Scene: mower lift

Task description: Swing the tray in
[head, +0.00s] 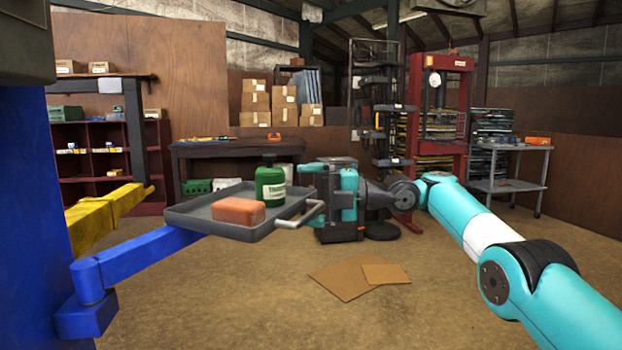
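The grey tray (195,222) sits level at the end of a blue swing arm (150,250) that is hinged to a blue post (35,220) at the left. On the tray are an orange-red block (238,211) and a green bottle (270,186) with a pale label. A light handle (304,216) sticks out from the tray's right side. My gripper (322,196) reaches in from the right and is at the handle's outer end. Its fingertips overlap the handle in this view, so whether they close on it cannot be told.
Yellow lift arms (105,212) stick out behind the blue swing arm. Flat cardboard sheets (345,280) lie on the open floor. A dark workbench (235,150), a red press frame (440,110) and a grey cart (508,170) stand farther back.

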